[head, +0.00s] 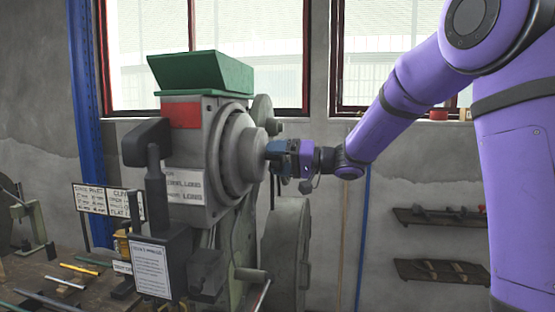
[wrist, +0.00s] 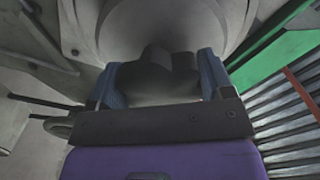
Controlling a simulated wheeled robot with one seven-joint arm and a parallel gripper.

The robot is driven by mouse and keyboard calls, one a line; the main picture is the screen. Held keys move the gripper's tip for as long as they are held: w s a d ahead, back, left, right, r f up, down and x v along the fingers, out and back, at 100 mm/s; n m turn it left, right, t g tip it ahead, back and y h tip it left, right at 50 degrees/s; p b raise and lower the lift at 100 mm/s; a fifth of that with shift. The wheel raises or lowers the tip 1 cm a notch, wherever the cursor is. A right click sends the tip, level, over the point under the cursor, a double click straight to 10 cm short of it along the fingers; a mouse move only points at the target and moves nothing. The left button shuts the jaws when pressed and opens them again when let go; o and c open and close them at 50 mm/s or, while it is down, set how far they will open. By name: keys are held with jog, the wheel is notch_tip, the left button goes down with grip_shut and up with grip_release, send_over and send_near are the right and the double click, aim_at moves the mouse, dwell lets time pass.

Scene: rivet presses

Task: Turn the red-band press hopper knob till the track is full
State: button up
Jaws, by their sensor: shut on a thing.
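The red-band press (head: 190,150) stands left of centre in the head view, with a red band (head: 180,115) below its green hopper (head: 203,72). A round grey housing (head: 232,160) sticks out of its right side. My gripper (head: 272,157) reaches in from the right against the middle of this housing. In the wrist view my gripper (wrist: 160,85) has a blue finger on each side of the dark grey knob (wrist: 158,68) and is shut on it. The hopper's green edge (wrist: 275,60) shows at the right there. I cannot make out the track.
A bench (head: 70,275) with several coloured rods and small signs lies at the lower left. A large grey wheel (head: 287,240) stands below my gripper. Wall shelves (head: 440,272) are at the lower right. A blue post (head: 88,130) rises behind the press.

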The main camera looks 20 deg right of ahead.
jog(key=shift+f+n, duration=0.15)
jog(key=shift+n, duration=0.35)
jog(key=o, duration=0.9)
jog(key=shift+o, duration=0.2)
jog(key=shift+d, duration=0.15)
jog(key=v, duration=1)
jog(key=shift+s+d, duration=0.2)
